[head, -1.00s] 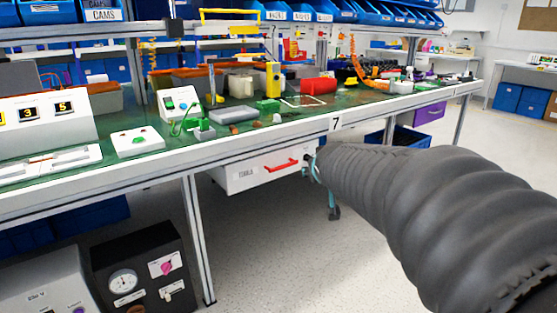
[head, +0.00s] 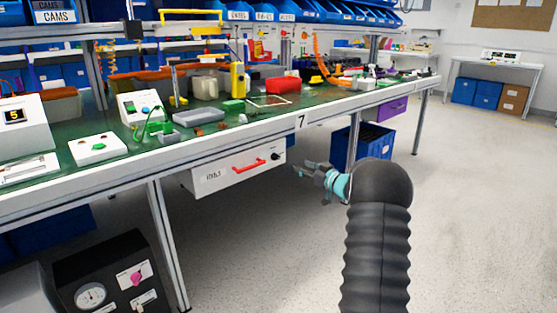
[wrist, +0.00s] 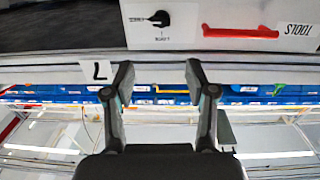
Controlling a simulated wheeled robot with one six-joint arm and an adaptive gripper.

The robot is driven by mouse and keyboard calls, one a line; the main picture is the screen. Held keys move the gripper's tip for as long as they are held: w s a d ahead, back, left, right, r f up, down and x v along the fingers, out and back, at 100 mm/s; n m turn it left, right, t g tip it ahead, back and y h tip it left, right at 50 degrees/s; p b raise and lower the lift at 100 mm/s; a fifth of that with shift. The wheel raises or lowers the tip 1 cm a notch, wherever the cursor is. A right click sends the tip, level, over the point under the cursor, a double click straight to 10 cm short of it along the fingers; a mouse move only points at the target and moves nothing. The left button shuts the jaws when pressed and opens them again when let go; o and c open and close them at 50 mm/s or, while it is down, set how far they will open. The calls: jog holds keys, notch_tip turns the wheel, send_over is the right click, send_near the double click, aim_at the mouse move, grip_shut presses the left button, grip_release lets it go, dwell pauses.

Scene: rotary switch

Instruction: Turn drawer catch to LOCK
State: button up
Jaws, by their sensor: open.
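The white drawer (head: 225,178) hangs under the bench and looks shut. Its small black rotary catch (head: 276,156) is right of the red handle (head: 250,165). In the wrist view, which is upside down, the catch (wrist: 157,18) lies at the top edge with its narrow end pointing left in the picture; the small lettering around it is too small to read. My gripper (head: 299,170) is to the right of the drawer front, apart from it. In the wrist view my gripper (wrist: 159,76) is open and empty, its fingers well apart and below the catch in the picture.
The bench edge with the number 7 label (head: 301,121) runs above the drawer. A blue crate (head: 362,146) stands on the floor behind my gripper. A bench leg (head: 168,245) is to the left. The floor in front of the drawer is clear.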

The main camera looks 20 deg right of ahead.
aim_at(278, 158)
jog(key=shift+y, duration=0.3)
jog(key=x, duration=0.4)
jog(key=f+x, duration=0.1)
jog(key=x, duration=0.8)
jog(key=shift+w+f+p, duration=0.2)
jog(key=shift+w+p, duration=0.1)
jog(key=shift+p, duration=0.05)
grip_shut()
